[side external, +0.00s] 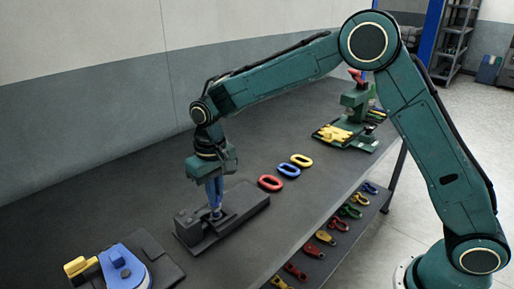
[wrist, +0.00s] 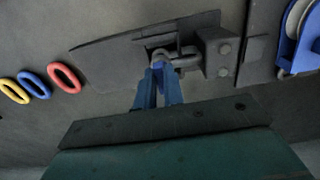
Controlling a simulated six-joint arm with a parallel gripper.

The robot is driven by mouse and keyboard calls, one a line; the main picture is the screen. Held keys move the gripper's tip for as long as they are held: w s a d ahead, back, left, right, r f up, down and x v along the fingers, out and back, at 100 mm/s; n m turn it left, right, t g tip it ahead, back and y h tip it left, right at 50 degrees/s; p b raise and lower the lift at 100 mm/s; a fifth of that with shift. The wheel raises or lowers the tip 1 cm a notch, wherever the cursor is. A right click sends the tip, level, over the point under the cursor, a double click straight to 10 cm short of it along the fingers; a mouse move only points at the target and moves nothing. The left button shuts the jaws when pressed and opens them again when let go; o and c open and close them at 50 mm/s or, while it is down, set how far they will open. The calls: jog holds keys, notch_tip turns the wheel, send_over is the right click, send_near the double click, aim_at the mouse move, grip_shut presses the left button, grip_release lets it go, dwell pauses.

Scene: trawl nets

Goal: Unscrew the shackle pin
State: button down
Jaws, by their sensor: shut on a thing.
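My gripper (side external: 215,205) points down over a dark grey fixture (side external: 188,222) on the bench. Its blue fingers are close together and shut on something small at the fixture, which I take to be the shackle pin. In the wrist view, the fingertips (wrist: 158,72) meet at the grey shackle (wrist: 186,59), whose rounded metal bow shows beside them. The shackle sits against the block of the fixture (wrist: 222,52). The pin itself is mostly hidden by the fingers, and I cannot tell how far it is threaded.
Red (side external: 270,183), blue (side external: 289,170) and yellow (side external: 302,160) links lie right of the fixture. A blue device (side external: 125,268) stands front left. A green press-like tool (side external: 356,105) stands at the back. Several coloured shackles lie on a lower shelf (side external: 310,262). Bare bench (side external: 120,195) lies left.

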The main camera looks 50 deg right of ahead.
jog(key=n, duration=0.4)
jog(key=shift+d+f+n, duration=0.15)
jog(key=shift+d+n, duration=0.05)
jog(key=shift+n, duration=0.1)
jog(key=n, duration=0.5)
jog(key=shift+w+d+n, duration=0.1)
jog(key=shift+n, duration=0.2)
jog(key=n, duration=0.4)
jog(key=shift+w+d+f, duration=0.1)
jog(key=shift+w, duration=0.05)
jog(key=n, duration=0.5)
jog(key=shift+w, duration=0.15)
jog(key=n, duration=0.4)
jog(key=shift+w+n, duration=0.1)
jog(key=shift+n, duration=0.2)
jog(key=n, duration=0.4)
jog(key=shift+w, duration=0.1)
jog(key=n, duration=0.5)
jog(key=shift+w+a, duration=0.1)
jog(key=shift+a, duration=0.15)
jog(key=shift+a+n, duration=0.15)
jog(key=shift+n, duration=2.05)
